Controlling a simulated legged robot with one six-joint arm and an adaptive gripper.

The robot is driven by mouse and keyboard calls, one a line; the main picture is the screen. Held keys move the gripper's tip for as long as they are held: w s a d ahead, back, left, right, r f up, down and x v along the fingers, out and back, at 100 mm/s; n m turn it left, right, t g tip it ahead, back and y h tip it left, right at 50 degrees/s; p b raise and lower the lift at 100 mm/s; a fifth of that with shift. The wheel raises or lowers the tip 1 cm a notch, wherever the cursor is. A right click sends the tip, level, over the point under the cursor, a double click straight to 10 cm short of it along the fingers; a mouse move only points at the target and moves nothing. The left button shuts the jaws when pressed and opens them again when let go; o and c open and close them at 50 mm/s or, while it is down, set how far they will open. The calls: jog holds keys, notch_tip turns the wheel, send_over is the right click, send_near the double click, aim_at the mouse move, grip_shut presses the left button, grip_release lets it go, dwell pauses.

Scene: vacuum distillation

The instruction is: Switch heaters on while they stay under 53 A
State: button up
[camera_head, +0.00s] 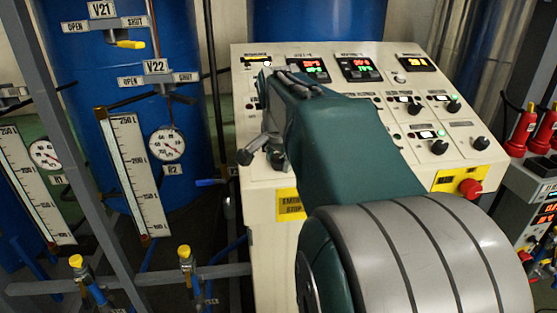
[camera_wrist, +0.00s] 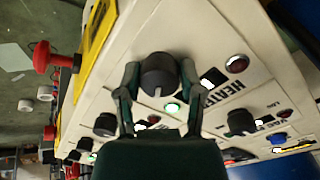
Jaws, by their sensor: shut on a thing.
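The white sloped control panel (camera_head: 262,185) fills the middle of the head view. My gripper (camera_head: 262,155) is at its left part, and the arm covers much of the panel's middle. In the wrist view my gripper (camera_wrist: 160,68) has a finger on each side of a black rotary knob (camera_wrist: 158,75) and is shut on it. A green lamp (camera_wrist: 173,108) glows beside this knob. A dark red lamp (camera_wrist: 237,63) sits near the printed heater label (camera_wrist: 228,92). Red digital displays (camera_head: 358,68) are lit along the top; I cannot read a current value.
Other black knobs (camera_head: 439,147) sit at the panel's right, some beside lit green lamps. A red mushroom button (camera_head: 470,187) is on the lower right edge. Blue tanks (camera_head: 180,90), level gauges (camera_head: 132,170) and yellow-handled valves (camera_head: 184,251) stand at the left.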

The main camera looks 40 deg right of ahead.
jog(key=shift+f, duration=0.2)
jog(key=o, duration=1.2)
jog(key=shift+c, duration=0.2)
jog(key=shift+r, duration=0.2)
jog(key=shift+a+r, duration=0.1)
jog(key=shift+r, duration=0.15)
jog(key=v, duration=1.1)
jog(key=shift+a+r, duration=0.1)
jog(key=s+a+f+n+t+y, duration=0.1)
jog(key=s+a+f+n, duration=0.4)
jog(key=a+f+n, duration=0.3)
jog(key=s+a+f+n+t+y, duration=0.1)
jog(key=s+a+f+n, duration=0.4)
jog(key=a+f+n, duration=0.3)
jog(key=a+f, duration=0.4)
jog(key=a, duration=0.1)
jog(key=shift+s+y, duration=0.3)
jog(key=shift+s, duration=0.05)
